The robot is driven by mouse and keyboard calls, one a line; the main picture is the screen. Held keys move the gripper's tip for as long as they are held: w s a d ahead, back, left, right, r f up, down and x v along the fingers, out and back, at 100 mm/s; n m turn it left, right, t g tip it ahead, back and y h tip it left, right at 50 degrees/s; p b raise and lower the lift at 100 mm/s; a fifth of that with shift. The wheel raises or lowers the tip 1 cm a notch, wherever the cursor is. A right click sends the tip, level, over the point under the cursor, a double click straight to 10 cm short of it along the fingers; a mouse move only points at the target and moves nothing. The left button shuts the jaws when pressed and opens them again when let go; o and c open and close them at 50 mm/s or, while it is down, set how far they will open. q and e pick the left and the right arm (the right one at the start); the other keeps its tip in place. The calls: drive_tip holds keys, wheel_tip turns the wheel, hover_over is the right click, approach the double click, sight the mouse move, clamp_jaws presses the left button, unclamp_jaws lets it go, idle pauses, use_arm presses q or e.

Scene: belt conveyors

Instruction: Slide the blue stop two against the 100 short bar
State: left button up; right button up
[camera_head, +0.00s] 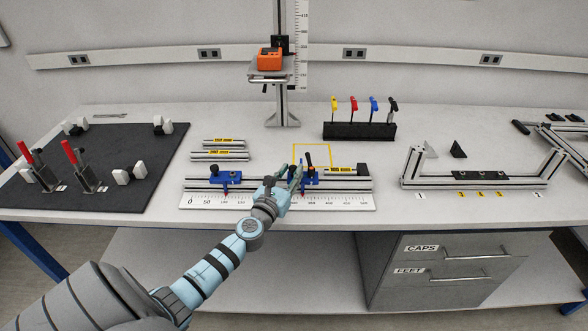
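A blue stop (226,177) with a black knob sits on the left part of the slotted rail (262,186). A second blue stop (312,178) sits right of the rail's middle. My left gripper (294,170) is at this second stop's left side and partly covers it. I cannot tell whether its fingers touch or grip the stop. A short bar (342,172) with a yellow label lies on the rail, just right of that stop, beside a black end block (363,169). Its label is too small to read. My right gripper is not in view.
A white ruler (345,203) runs along the rail's front. Two labelled bars (218,155) lie behind its left part. A yellow square outline (312,145) is on the table behind the rail. A black tool rack (358,131) stands farther back, and a profile frame (485,182) at right.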

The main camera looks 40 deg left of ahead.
use_arm(q)
drive_tip(key=shift+x, duration=1.2)
drive_tip(key=shift+a, duration=0.1)
clamp_jaws()
